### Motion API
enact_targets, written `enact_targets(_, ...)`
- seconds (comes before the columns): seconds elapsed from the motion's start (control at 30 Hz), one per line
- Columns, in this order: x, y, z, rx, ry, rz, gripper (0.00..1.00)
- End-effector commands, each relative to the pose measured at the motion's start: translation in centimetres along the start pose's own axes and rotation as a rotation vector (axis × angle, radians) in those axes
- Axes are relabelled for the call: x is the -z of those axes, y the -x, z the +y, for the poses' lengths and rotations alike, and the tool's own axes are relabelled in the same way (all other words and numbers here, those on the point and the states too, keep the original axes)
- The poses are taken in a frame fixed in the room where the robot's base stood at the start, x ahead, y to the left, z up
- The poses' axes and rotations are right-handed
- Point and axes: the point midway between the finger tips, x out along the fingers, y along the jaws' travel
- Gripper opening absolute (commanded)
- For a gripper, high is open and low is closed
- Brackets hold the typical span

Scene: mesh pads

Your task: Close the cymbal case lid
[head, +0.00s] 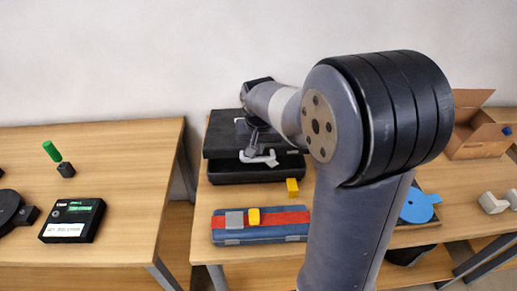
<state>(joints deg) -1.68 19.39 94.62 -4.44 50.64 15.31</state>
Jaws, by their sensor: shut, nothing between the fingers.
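The black case (232,173), which I take to be the cymbal case, sits at the back of the middle table. I cannot tell how far open the lid is. My gripper (262,159) is shut and empty at the front of the lid, near its middle and right part. Whether it touches the lid is unclear. My arm hides part of the lid's right side.
A yellow block (292,187) stands just in front of the case. A blue case with a red strip (260,234) lies nearer. A cardboard box (474,138) and a blue disc (417,207) are to the right. A black box (72,220) is on the left table.

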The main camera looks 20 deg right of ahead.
Motion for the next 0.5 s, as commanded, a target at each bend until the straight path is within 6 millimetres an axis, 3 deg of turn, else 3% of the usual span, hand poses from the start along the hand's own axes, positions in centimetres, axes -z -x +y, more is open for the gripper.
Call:
enact_targets(0.2,-0.43,-1.35,-0.02,0.0,0.001,0.0,0.0)
enact_targets(0.5,-0.45,-1.45,-0.02,0.0,0.001,0.001,0.0)
